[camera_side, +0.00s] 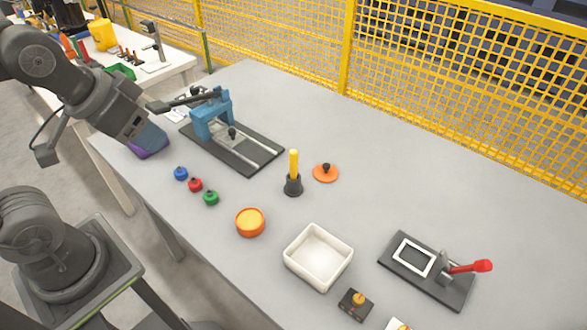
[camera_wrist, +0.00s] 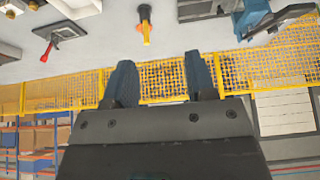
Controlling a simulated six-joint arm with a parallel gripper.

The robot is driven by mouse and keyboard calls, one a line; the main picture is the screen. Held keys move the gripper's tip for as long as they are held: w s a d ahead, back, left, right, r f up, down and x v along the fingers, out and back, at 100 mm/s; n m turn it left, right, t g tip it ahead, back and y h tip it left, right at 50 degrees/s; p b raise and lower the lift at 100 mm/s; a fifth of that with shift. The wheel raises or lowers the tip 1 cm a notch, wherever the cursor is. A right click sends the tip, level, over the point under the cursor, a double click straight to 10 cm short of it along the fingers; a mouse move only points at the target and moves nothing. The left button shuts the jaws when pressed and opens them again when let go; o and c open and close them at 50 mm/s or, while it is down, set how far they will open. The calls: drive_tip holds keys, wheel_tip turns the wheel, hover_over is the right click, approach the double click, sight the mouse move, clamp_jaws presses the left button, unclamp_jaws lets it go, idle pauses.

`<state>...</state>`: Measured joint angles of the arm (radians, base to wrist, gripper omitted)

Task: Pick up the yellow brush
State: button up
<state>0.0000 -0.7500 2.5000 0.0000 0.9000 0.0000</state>
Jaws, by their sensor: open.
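The yellow brush (camera_side: 294,164) stands upright in a small black holder (camera_side: 293,186) near the middle of the grey table. In the wrist view the yellow brush (camera_wrist: 146,31) is at the top, beyond my fingers, with the black holder (camera_wrist: 144,11) above it in the picture. My gripper (camera_wrist: 160,60) is open, with nothing between its two blue fingers. In the side view my gripper (camera_side: 150,141) is at the table's left side, well apart from the brush. There its fingers are partly hidden by the wrist.
A blue clamp fixture (camera_side: 212,118) stands between my gripper and the brush. An orange lid (camera_side: 326,173), orange bowl (camera_side: 250,232), white tray (camera_side: 340,268) and red-handled fixture (camera_side: 470,267) are around it. Small coloured knobs (camera_side: 195,185) lie in front. A yellow mesh fence (camera_side: 430,60) runs behind.

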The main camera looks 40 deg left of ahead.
drive_tip(key=m+g, duration=0.6)
drive_tip(key=m, duration=1.2)
hover_over(294, 151)
wheel_tip(294, 151, down, 8)
drive_tip(key=f, duration=0.8)
drive_tip(key=shift+d, duration=0.3)
drive_tip(key=shift+a+f, duration=0.2)
drive_tip(key=shift+f, duration=1.15)
drive_tip(key=shift+a+f, duration=0.2)
drive_tip(key=shift+f, duration=1.15)
clamp_jaws()
